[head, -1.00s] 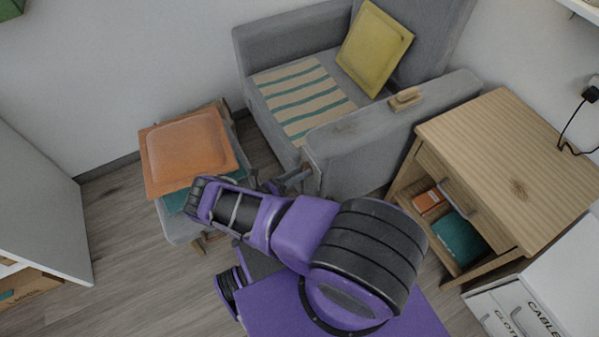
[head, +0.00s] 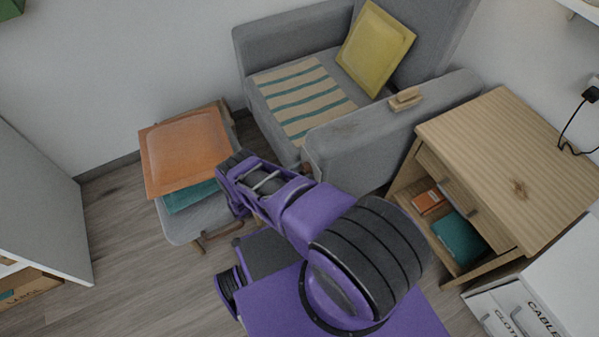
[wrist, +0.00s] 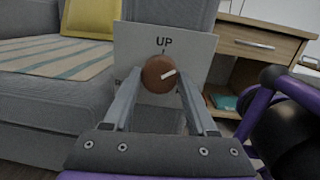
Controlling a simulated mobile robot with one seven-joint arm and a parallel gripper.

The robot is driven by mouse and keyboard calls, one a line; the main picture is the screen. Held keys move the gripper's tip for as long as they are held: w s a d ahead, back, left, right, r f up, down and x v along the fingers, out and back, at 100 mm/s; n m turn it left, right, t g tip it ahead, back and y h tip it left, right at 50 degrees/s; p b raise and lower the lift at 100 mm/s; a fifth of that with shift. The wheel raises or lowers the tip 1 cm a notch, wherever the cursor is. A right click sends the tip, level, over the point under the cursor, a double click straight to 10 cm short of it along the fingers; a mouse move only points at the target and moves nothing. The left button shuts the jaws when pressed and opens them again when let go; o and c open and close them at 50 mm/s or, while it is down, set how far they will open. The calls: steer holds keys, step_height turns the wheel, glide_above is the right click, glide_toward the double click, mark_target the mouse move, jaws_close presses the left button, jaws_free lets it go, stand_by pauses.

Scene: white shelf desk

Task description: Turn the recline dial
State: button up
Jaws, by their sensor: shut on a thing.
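The recline dial (wrist: 156,72) is a round brown knob with a white pointer line. It sits on a pale plate (wrist: 198,52) marked "UP" at its top, on the side of the grey armchair (head: 350,150). The pointer is turned to the right of "UP" and tilts slightly upward. My gripper (wrist: 160,80) is shut on the dial, one finger at each side. Another marking at the plate's left is mostly hidden by a finger. In the head view the dial is hidden and I cannot make out the fingertips.
A wooden side table (head: 510,165) with a drawer and an open shelf stands close at the right. A grey footstool (head: 180,228) bearing an orange tray-like item (head: 185,150) stands at the left. A wooden block (head: 405,99) lies on the armrest. Floor is free at lower left.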

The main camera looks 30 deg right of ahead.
stand_by(0.4)
steer(key=o, duration=1.4)
steer(key=shift+c, duration=0.2)
